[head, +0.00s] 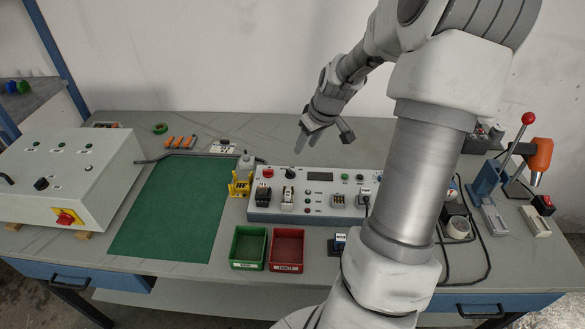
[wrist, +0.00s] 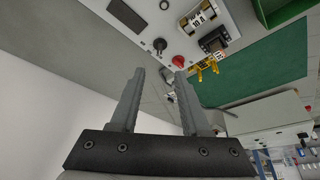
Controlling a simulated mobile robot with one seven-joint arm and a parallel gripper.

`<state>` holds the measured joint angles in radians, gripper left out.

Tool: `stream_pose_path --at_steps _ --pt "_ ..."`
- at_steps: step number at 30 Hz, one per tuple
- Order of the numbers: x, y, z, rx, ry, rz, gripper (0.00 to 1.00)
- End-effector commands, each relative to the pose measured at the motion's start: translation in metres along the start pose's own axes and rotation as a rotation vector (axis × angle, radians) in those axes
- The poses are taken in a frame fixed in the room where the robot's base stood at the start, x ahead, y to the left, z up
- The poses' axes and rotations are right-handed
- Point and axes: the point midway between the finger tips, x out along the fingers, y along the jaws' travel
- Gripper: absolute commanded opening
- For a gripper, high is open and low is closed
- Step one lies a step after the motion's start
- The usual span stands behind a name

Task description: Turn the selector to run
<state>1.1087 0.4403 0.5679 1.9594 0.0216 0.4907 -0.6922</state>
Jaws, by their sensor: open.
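The plate processor (head: 272,208) is a light grey console in the middle of the bench. A black knob (head: 291,173), which looks like the selector, sits near its back left, right of a red button (head: 268,173). In the wrist view the knob (wrist: 159,44) lies just beyond the fingertips, beside the red button (wrist: 179,61). Which position the knob points to is too small to read. My gripper (head: 322,143) is open and empty, above and behind the console's back edge. In the wrist view its fingers (wrist: 160,73) are apart and touch nothing.
A grey control box (head: 100,184) with its own black knob and red-yellow switch stands left. A green mat (head: 165,215) lies between. A yellow holder (head: 240,184) is left of the console; green (head: 234,262) and red (head: 272,265) bins are in front. A lever press (head: 488,178) stands right.

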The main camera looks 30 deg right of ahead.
Motion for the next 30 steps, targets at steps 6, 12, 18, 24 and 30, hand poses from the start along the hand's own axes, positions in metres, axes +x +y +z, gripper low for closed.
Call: stream_pose_path --at_steps 6,12,18,24,30 --pt "0.049 -0.002 0.001 -0.001 -0.003 -0.005 0.46" --pt "0.091 -0.002 0.001 -0.001 -0.003 -0.004 0.46" --pt "0.126 -0.001 0.001 0.0 -0.003 -0.001 0.46" --pt "0.145 -0.001 0.001 0.001 -0.002 0.0 0.46" --pt "0.15 0.0 0.0 0.001 -0.001 0.001 0.46"
